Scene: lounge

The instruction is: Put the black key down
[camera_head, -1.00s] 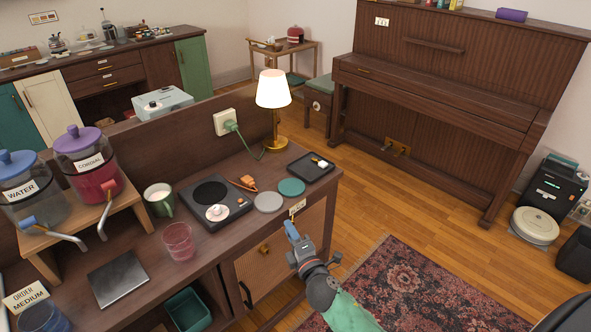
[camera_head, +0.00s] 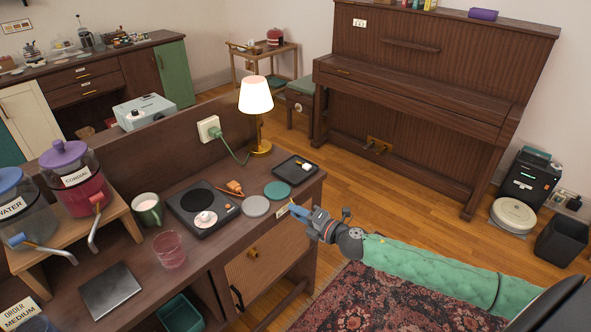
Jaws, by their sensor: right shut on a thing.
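My right gripper (camera_head: 303,213) is at the front edge of the wooden counter (camera_head: 228,227), near its right end, with blue fingertips pointing left. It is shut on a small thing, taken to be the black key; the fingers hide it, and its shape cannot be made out. A small pale tag or plate (camera_head: 283,211) shows just left of the fingertips. The gripper is just in front of the black tray (camera_head: 311,176) and the round coasters, green (camera_head: 277,190) and grey (camera_head: 255,206). My left gripper is not in view.
The tray holds a small white-and-yellow item (camera_head: 306,167). A lamp (camera_head: 256,100), hot plate (camera_head: 200,206), green mug (camera_head: 147,210) and pink glass (camera_head: 169,249) stand on the counter. Drink dispensers are at left. Open floor (camera_head: 400,206) lies to the right, before the piano (camera_head: 415,90).

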